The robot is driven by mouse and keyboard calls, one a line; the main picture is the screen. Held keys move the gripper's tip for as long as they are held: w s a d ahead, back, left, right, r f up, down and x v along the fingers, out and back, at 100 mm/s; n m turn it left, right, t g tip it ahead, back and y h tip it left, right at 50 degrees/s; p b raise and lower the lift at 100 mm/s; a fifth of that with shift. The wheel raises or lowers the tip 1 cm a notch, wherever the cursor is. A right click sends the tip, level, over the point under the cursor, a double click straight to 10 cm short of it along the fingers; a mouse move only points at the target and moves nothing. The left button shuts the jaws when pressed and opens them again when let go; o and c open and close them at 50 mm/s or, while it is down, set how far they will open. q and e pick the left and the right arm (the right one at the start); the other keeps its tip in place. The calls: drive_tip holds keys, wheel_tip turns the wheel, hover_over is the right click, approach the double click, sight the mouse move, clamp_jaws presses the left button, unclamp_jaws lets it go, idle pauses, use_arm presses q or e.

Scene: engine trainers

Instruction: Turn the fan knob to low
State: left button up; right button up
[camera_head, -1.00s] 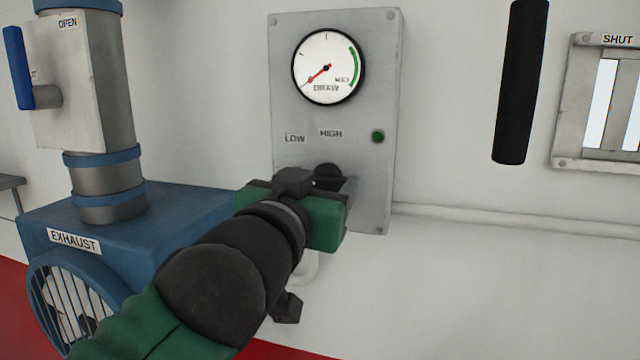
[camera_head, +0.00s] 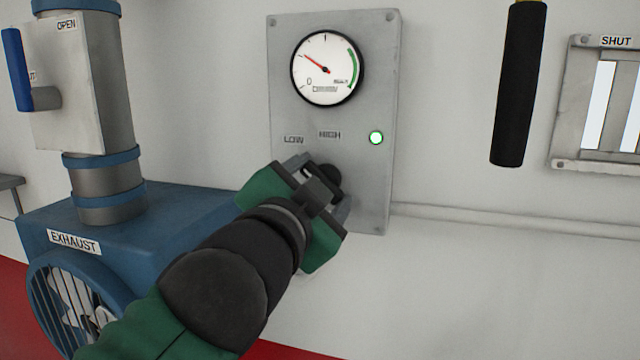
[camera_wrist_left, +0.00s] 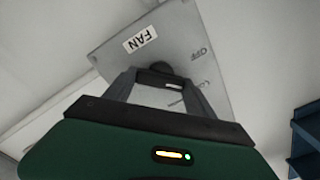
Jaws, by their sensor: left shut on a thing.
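The fan knob (camera_head: 329,178) is a dark round knob low on a grey wall panel (camera_head: 335,25), below the LOW and HIGH labels. My left gripper (camera_head: 318,180) is shut on the knob, with its body tilted; it hides most of the knob. In the left wrist view the two fingers (camera_wrist_left: 160,88) close around the dark knob (camera_wrist_left: 159,69), near the FAN and OFF labels. The dial gauge (camera_head: 327,68) has its red needle up and to the left, off the 0. The indicator lamp (camera_head: 376,138) is lit green. My right gripper is not in view.
A blue exhaust fan housing (camera_head: 180,215) with a grille stands at the left, with a pipe and blue-handled valve box (camera_head: 70,85) above. A black handle (camera_head: 517,85) hangs at the right beside a shutter marked SHUT (camera_head: 562,110).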

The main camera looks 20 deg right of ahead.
use_arm(q)
drive_tip(key=shift+f, duration=0.45)
drive_tip(key=o, duration=1.4)
drive_tip(key=shift+r, duration=0.1)
drive_tip(key=shift+w+r, duration=0.1)
drive_tip(key=shift+d, duration=0.1)
